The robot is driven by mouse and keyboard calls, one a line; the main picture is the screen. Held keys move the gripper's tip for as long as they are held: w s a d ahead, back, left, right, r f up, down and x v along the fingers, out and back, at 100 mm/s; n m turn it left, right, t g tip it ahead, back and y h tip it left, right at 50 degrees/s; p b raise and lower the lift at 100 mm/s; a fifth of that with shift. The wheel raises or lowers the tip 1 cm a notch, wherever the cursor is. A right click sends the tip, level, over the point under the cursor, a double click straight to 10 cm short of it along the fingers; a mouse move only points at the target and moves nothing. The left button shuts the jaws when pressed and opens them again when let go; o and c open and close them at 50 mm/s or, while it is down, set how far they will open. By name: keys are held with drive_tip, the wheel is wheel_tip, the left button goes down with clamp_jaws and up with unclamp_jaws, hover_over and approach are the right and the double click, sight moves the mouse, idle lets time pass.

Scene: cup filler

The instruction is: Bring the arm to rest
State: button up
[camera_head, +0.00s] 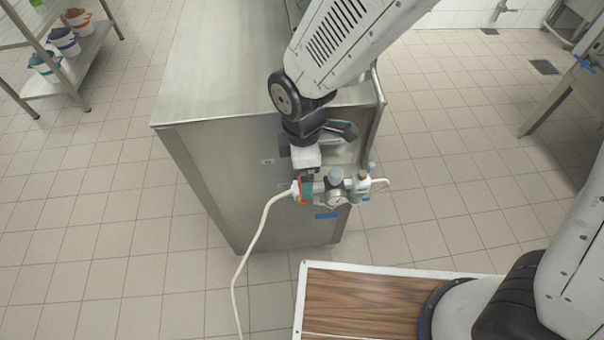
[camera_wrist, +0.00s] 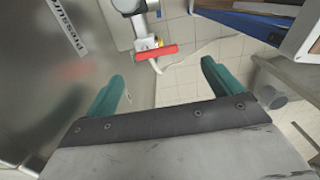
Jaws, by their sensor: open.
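My arm reaches down from the top of the head view, along the steel cabinet (camera_head: 215,65). My gripper (camera_head: 345,138) hangs by the cabinet's near end, above a valve assembly with a round gauge (camera_head: 337,194). In the wrist view my gripper (camera_wrist: 163,75) has its two teal fingers wide apart. Nothing is held between them. Beyond the fingertips is a fitting with a red bar (camera_wrist: 157,52), apart from them.
A pale hose (camera_head: 260,228) runs from the valve assembly down to the tiled floor. A shelf with several lidded buckets (camera_head: 64,41) stands at the upper left. A steel stand (camera_head: 548,100) is at the right. Tiles left of the cabinet are clear.

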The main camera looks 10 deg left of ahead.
drive_tip(key=shift+r, duration=0.35)
idle(0.3)
drive_tip(key=shift+d+m, duration=0.15)
drive_tip(key=shift+m, duration=0.15)
drive_tip(key=s+d+r+m, duration=0.3)
drive_tip(key=d+r+m, duration=0.3)
drive_tip(key=d, duration=0.4)
drive_tip(key=s+d+r+m+t, duration=0.1)
drive_tip(key=s+d+r+m, duration=0.3)
drive_tip(key=d+r+m, duration=0.3)
drive_tip(key=s+d+r+m, duration=0.3)
drive_tip(key=d+r+m, duration=0.4)
drive_tip(key=d, duration=0.6)
wheel_tip(320, 180, up, 3)
drive_tip(key=shift+s+d+f, duration=0.15)
drive_tip(key=shift+s+d, duration=0.05)
